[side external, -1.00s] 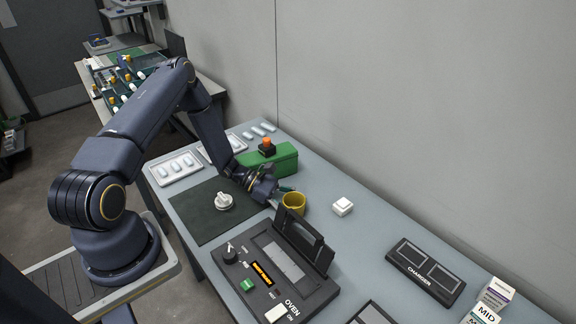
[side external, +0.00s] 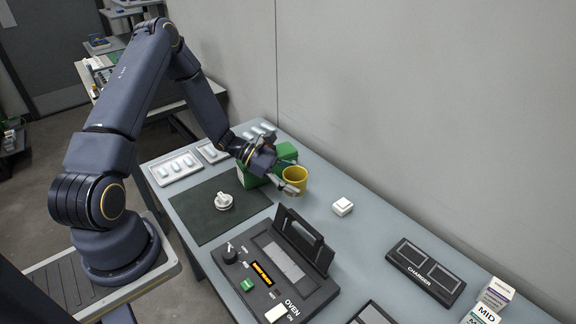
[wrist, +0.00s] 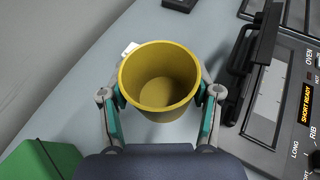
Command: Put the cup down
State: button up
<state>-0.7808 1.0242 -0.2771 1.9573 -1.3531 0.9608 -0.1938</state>
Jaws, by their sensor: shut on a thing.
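The yellow cup (side external: 296,181) is upright between the fingers of my gripper (side external: 287,178), just above the grey table by the look of the side view. In the wrist view the cup (wrist: 160,82) shows its open mouth and looks empty inside. The teal-padded fingers of my gripper (wrist: 161,94) press on it from left and right. My gripper is shut on the cup. The exact gap between the cup's base and the table is hard to tell.
The oven (side external: 270,262) with its raised lid stands in front of the cup. A green box (side external: 248,180) is behind my gripper. A small white block (side external: 342,206) lies to the right. A dark mat (side external: 205,207) holds a white part (side external: 224,201). Bare table lies around the white block.

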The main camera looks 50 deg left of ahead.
jog(key=w+d+m+g+h, duration=0.1)
jog(key=w+d+m+g, duration=0.15)
jog(key=d, duration=0.75)
jog(key=r+g, duration=0.1)
send_over(345, 251)
jog(key=a, duration=0.1)
jog(key=shift+m+g+h, duration=0.25)
jog(key=shift+m+h, duration=0.15)
jog(key=shift+m, duration=0.15)
jog(key=f, duration=0.6)
jog(key=d+f, duration=0.1)
jog(key=f, duration=0.2)
jog(key=shift+f, duration=0.45)
jog(key=shift+f, duration=0.1)
jog(key=o, duration=1.3)
jog(key=shift+c, duration=0.2)
jog(key=shift+a, duration=0.1)
jog(key=s+a, duration=0.1)
jog(key=a, duration=0.3)
jog(key=s+a+r, duration=0.1)
jog(key=a, duration=0.4)
jog(key=s+a, duration=0.1)
jog(key=a, duration=0.4)
jog(key=shift+s+a+r, duration=0.15)
jog(key=shift+s, duration=0.15)
